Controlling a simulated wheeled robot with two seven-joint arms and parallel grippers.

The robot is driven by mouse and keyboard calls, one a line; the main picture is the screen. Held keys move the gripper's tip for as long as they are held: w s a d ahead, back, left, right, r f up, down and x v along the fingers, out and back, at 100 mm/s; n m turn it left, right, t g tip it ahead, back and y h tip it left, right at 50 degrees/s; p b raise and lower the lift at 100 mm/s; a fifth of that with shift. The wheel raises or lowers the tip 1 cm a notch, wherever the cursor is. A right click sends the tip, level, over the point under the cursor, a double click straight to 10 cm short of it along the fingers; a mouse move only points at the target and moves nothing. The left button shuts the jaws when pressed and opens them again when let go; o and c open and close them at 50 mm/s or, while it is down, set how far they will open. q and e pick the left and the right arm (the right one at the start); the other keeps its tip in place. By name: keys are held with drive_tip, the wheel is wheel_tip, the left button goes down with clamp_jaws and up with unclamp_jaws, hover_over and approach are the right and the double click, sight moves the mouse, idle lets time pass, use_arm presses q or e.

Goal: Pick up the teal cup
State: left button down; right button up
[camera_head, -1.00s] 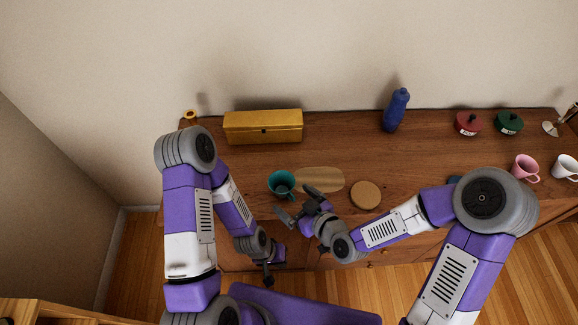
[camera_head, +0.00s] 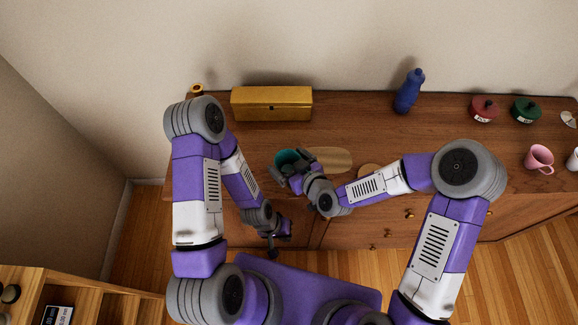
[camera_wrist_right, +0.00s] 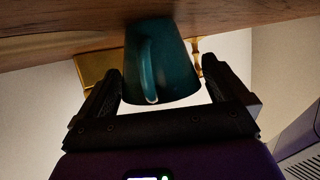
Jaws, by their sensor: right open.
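The teal cup (camera_head: 287,157) stands on the wooden counter, partly hidden by my right gripper in the head view. In the right wrist view the cup (camera_wrist_right: 165,62) is between the two fingers, with its handle facing the camera. My right gripper (camera_head: 287,168) is open at the cup; the right wrist view shows its fingers (camera_wrist_right: 161,82) on either side, with a gap on the right side. My left gripper (camera_head: 274,243) hangs low in front of the counter, away from the cup; its finger opening cannot be made out.
A wooden board (camera_head: 330,160) lies just right of the cup, and a round cork mat (camera_head: 369,171) is partly behind my right arm. A yellow box (camera_head: 271,104) and blue bottle (camera_head: 409,92) stand at the back. Lidded pots (camera_head: 484,109) and a pink mug (camera_head: 539,158) are at right.

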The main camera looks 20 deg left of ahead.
drive_tip(key=c, duration=0.9)
